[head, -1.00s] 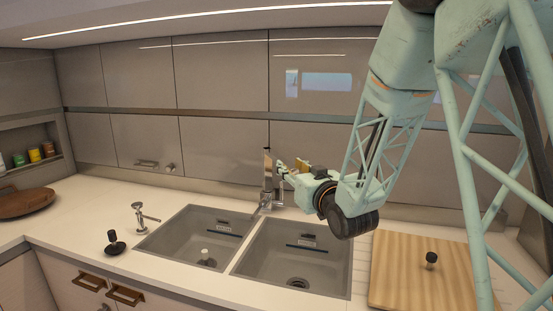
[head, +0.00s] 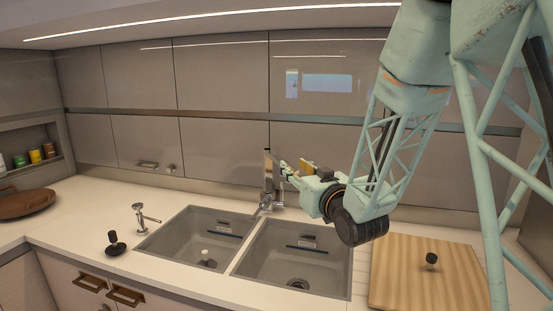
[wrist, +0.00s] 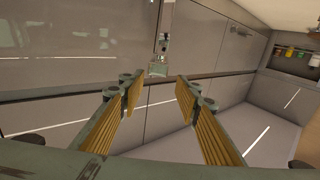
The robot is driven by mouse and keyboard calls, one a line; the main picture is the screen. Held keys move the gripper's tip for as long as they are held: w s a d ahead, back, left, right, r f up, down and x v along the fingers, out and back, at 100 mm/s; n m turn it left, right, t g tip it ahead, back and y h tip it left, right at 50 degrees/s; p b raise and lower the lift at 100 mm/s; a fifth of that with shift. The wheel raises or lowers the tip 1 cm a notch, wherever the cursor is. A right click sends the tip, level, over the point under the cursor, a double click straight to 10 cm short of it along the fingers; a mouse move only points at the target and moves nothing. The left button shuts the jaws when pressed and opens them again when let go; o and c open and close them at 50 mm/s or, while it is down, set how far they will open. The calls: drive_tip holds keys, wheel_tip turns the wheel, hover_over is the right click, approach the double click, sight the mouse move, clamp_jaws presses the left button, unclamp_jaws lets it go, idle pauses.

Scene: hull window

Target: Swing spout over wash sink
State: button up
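The chrome faucet (head: 268,178) stands upright behind the two sinks, near the divider between them. Its low part (head: 262,207) reaches forward and slightly left, near the back corner of the left sink (head: 172,236). The right sink (head: 262,262) lies beside it. Which one is the wash sink, I cannot tell. My gripper (head: 287,170) points left, just right of the faucet's upper part; contact cannot be made out. The wrist view shows my gripper (wrist: 157,92) open, with gold-ribbed pads apart and nothing held between them. The faucet is not clearly identifiable there.
A wooden board (head: 405,275) with a black knob lies right of the sinks. A small chrome fixture (head: 140,217) and a black knob (head: 114,245) stand on the left counter. Glossy cabinets (head: 220,80) close off the back. A round wooden board (head: 25,203) lies far left.

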drive_tip(key=shift+s, duration=0.1)
drive_tip(key=v, duration=0.7)
idle(0.5)
drive_tip(key=shift+s+d+f, duration=0.1)
drive_tip(key=shift+d, duration=0.05)
drive_tip(key=shift+c, duration=0.4)
